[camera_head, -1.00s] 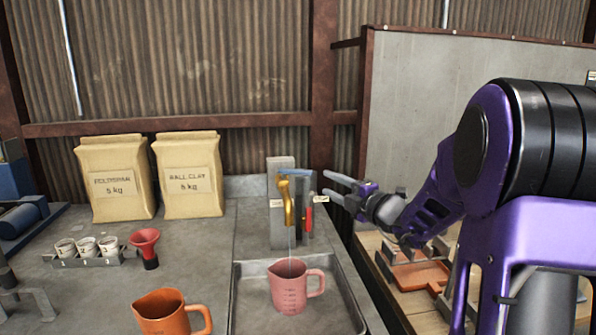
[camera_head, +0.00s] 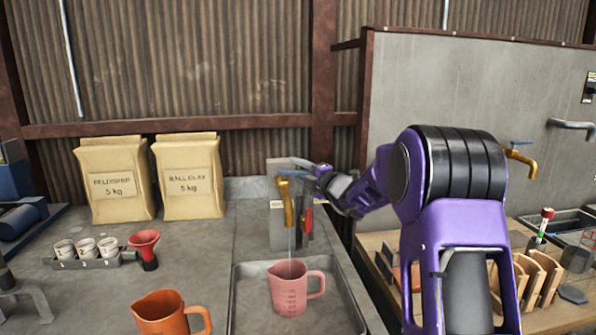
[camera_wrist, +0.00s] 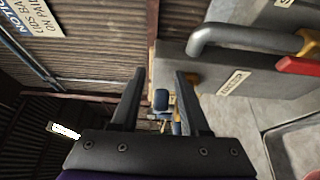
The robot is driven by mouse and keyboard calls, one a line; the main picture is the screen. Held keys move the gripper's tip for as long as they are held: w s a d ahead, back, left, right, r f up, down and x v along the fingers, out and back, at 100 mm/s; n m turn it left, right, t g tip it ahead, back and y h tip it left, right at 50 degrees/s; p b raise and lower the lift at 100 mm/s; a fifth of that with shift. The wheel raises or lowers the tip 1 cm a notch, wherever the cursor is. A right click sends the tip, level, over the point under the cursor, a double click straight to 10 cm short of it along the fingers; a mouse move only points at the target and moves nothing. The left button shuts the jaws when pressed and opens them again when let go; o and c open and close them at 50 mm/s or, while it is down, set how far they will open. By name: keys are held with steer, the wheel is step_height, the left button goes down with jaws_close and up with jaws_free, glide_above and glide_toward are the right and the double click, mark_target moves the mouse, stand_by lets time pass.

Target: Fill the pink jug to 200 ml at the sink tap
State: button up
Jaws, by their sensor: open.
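The pink jug (camera_head: 289,291) stands upright in the sink tray (camera_head: 240,310), below the brass tap (camera_head: 288,200). A thin stream of water runs from the tap into the jug; the level against its marks is too small to read. The tap's blue lever (camera_head: 288,162) is at its top. My gripper (camera_head: 309,168) is at the right end of this lever. In the wrist view, its two fingers (camera_wrist: 160,75) are apart, with a blue piece (camera_wrist: 161,99) visible between them; contact cannot be told.
An orange jug (camera_head: 165,314) stands on the counter left of the sink. A red-handled part (camera_head: 307,220) is close right of the brass tap. A red funnel (camera_head: 144,245), small white cups (camera_head: 87,249) and two paper bags (camera_head: 188,178) stand further left.

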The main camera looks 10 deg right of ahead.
jaws_close()
stand_by(1.4)
